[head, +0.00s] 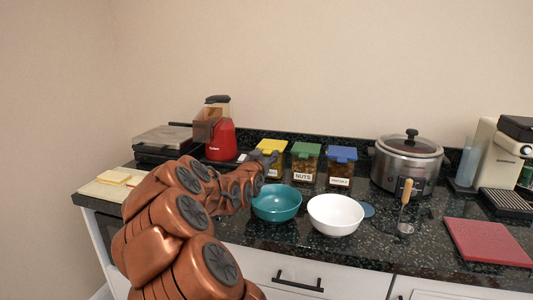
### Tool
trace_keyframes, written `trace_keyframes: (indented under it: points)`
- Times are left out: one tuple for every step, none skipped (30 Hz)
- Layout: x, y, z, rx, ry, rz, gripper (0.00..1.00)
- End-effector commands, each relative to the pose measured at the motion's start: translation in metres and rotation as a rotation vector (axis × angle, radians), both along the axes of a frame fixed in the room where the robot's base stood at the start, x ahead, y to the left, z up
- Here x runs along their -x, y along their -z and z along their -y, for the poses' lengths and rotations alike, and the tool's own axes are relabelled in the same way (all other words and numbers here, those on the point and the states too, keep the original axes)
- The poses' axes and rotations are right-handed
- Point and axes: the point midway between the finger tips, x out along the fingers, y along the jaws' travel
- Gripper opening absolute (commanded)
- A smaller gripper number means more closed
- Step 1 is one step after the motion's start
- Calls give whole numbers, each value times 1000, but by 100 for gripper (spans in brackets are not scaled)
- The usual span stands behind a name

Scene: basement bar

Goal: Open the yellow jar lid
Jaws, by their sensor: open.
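The jar with the yellow lid (275,146) stands at the back of the dark counter, the leftmost of a row of three clear jars. Its lid looks closed on top. My gripper (270,157) is in front of the jar at about lid height and hides part of its left side and label. The gripper is open, and I see nothing held in it. I cannot tell from this view whether the fingers touch the lid or jar.
A green-lidded jar (305,163) and a blue-lidded jar (341,168) stand to the right. A teal bowl (277,204) and a white bowl (336,215) are in front. A red blender (221,140) stands left, a slow cooker (407,165) right. A red board (488,242) lies front right.

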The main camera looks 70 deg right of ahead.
Motion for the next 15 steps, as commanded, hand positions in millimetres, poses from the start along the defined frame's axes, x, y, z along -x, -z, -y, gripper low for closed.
trace_keyframes:
  points:
    - [0,0,5,0,1,-1,58]
    - [0,0,7,0,1,-1,58]
    - [-1,0,9,0,0,-1,58]
    - [-1,0,11,0,-1,-1,58]
    - [-2,0,12,0,-1,-1,58]
    - [-2,0,13,0,-2,0,58]
    - [-2,0,14,1,-2,0,58]
    - [-2,0,14,1,-2,0,58]
    - [-2,0,15,1,-2,0,58]
    - [-2,0,15,1,-2,0,58]
    - [-2,0,15,1,-2,0,58]
    - [-2,1,15,0,-1,0,58]
    - [-2,0,15,0,-1,0,58]
    - [-2,0,15,0,-2,0,58]
    - [-2,0,15,0,-1,0,58]
